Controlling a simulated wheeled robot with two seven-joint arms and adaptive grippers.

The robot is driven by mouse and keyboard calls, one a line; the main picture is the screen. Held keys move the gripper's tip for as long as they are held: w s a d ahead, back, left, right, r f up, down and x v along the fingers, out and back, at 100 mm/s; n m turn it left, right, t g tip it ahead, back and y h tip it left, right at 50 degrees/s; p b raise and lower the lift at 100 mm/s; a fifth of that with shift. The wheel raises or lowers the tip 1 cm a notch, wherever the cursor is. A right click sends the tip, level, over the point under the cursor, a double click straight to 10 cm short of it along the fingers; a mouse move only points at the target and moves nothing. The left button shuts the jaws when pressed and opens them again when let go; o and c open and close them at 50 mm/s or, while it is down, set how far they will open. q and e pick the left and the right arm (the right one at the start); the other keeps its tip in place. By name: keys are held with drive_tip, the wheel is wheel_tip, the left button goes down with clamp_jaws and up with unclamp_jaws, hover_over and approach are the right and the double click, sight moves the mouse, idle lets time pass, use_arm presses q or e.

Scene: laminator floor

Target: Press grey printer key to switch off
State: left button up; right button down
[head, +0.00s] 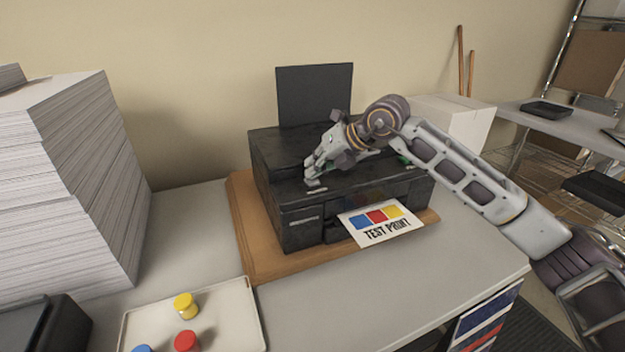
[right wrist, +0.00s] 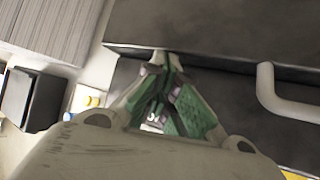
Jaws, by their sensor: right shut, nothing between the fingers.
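The black printer (head: 345,205) stands on a brown board, its rear paper flap (head: 315,95) upright. A test print (head: 383,226) with blue, red and yellow squares sticks out of its front. My right gripper (head: 313,182) is shut and empty, its fingertips at the left front part of the printer's top; I cannot tell whether they touch it. A small pale strip (head: 318,190) shows right by the fingertips; I cannot tell whether it is the grey key. In the right wrist view the shut fingers (right wrist: 161,58) point at the dark printer top (right wrist: 210,28). My left gripper is not in view.
A tall paper stack (head: 65,180) stands at the left. A pale tray (head: 235,315) with yellow, red and blue jars lies at the front left. A white box (head: 450,118) stands behind my right arm. The grey tabletop (head: 390,300) before the printer is clear.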

drive_tip(key=shift+r+p, duration=0.3)
drive_tip(key=shift+r, duration=0.5)
drive_tip(key=shift+r, duration=0.15)
drive_tip(key=shift+r+p, duration=1.3)
drive_tip(key=shift+r, duration=1.6)
